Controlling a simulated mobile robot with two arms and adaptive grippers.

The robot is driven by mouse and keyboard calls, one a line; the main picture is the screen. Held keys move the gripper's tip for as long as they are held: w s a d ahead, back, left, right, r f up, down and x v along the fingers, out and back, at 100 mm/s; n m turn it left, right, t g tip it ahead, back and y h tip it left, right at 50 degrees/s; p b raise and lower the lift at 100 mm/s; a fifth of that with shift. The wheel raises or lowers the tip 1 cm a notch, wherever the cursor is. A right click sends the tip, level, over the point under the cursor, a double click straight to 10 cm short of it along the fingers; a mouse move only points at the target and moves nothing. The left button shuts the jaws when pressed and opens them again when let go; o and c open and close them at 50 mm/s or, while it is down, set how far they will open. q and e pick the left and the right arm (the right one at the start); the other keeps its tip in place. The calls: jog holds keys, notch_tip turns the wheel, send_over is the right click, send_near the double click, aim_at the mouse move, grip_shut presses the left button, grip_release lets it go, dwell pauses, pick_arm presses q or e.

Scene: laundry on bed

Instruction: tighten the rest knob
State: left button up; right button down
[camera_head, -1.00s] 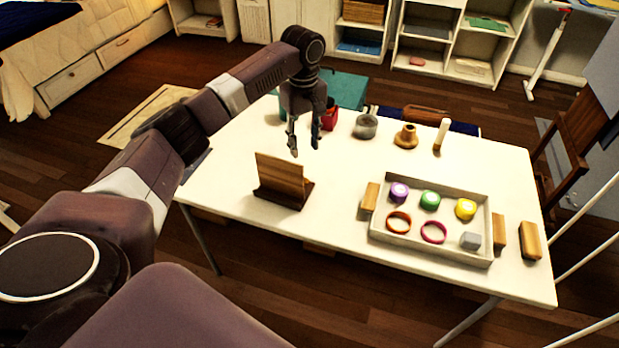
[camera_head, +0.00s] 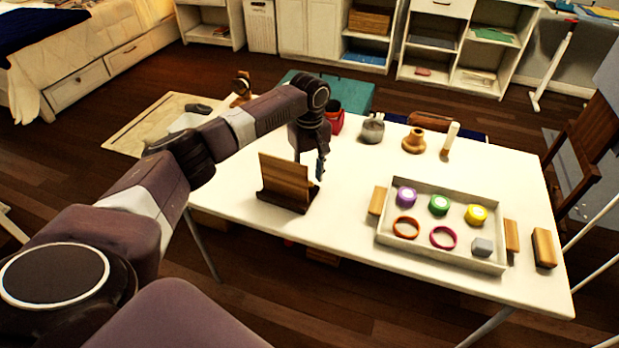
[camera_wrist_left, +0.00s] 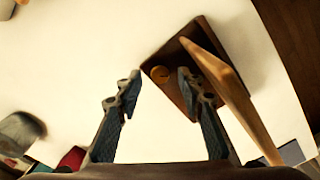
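A wooden rest (camera_head: 285,183) with an upright board and a dark base stands on the left part of the white table. In the left wrist view its board (camera_wrist_left: 225,85) leans at the right, and a small round orange-brown knob (camera_wrist_left: 160,74) shows on the dark base. My left gripper (camera_wrist_left: 157,96) points down beside the rest, its two fingers apart and empty. The knob appears between and just beyond the fingertips; I cannot tell whether they touch it. In the head view the left gripper (camera_head: 309,168) is behind the board and the knob is hidden. My right gripper is not in view.
A pale tray (camera_head: 440,262) with coloured discs, rings and a grey block lies at the right. A red container (camera_head: 335,122), a grey pot (camera_head: 372,129), a wooden ring-based piece (camera_head: 414,141) and a white-topped stick (camera_head: 450,138) stand at the back. The table's middle is clear.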

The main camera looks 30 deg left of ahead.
pick_arm(q)
jog(key=shift+f, duration=0.45)
jog(key=shift+c, duration=0.6)
grip_shut()
